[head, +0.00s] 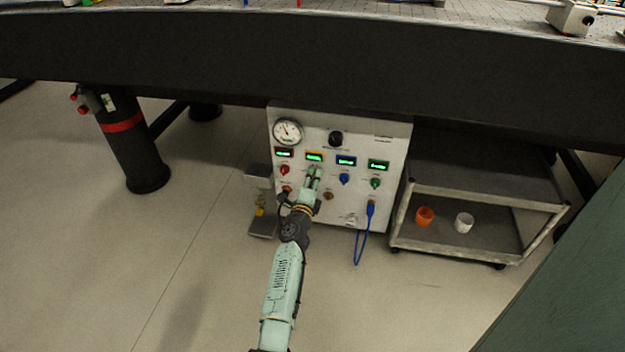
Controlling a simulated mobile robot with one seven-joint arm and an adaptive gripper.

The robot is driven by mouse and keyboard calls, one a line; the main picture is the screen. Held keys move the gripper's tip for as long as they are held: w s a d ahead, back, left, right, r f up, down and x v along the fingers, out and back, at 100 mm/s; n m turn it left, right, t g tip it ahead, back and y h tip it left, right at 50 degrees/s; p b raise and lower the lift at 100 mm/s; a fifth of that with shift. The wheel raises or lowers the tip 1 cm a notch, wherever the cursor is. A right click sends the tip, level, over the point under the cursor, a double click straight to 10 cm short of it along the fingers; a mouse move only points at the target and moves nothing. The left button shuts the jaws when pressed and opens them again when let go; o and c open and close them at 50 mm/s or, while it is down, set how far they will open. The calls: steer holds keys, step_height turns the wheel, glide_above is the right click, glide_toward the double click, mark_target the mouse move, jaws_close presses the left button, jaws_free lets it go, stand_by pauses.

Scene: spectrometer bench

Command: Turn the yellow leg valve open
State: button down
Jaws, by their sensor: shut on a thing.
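The white control panel (395,145) stands under the dark bench. Its yellow-framed green display (314,157) is in a row with red, blue and green ones. My gripper (314,172) is at the panel face just below the yellow-framed display, shut on the yellow leg valve knob. The gripper hides that knob, so its angle cannot be seen. The red knob (284,169) is to the left of my gripper, and the blue knob (344,179) and green knob (375,183) are to its right.
A round gauge (287,131) and black knob (336,138) sit above the displays. A blue cable (361,240) hangs at lower right. A grey cart (465,188) with an orange cup (424,216) and white cup (464,222) stands right. A black leg (132,155) stands left.

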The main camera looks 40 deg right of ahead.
steer(key=c, duration=1.3)
jaws_free()
steer(key=s+a+n+p, duration=0.8)
steer(key=n+p, duration=0.5)
steer(key=n, duration=0.5)
steer(key=w+a+r+n+t+y, duration=0.1)
steer(key=w+a+r+t, duration=0.1)
steer(key=w+a+r, duration=0.3)
steer(key=w+a+r+n+t+y, duration=0.1)
steer(key=w+a+r+t, duration=0.1)
steer(key=w+a+r, duration=0.3)
steer(key=w+a+r+n+t+y+b, duration=0.1)
steer(key=w+a+r+t+y, duration=0.1)
steer(key=w+a+r, duration=0.4)
steer(key=shift+a+r+n+t, duration=0.15)
steer(key=shift+r+n+t, duration=0.1)
steer(key=shift+r, duration=0.4)
steer(key=shift+a+r+n+t, duration=0.15)
steer(key=shift+r+t, duration=0.1)
steer(key=shift+r, duration=0.4)
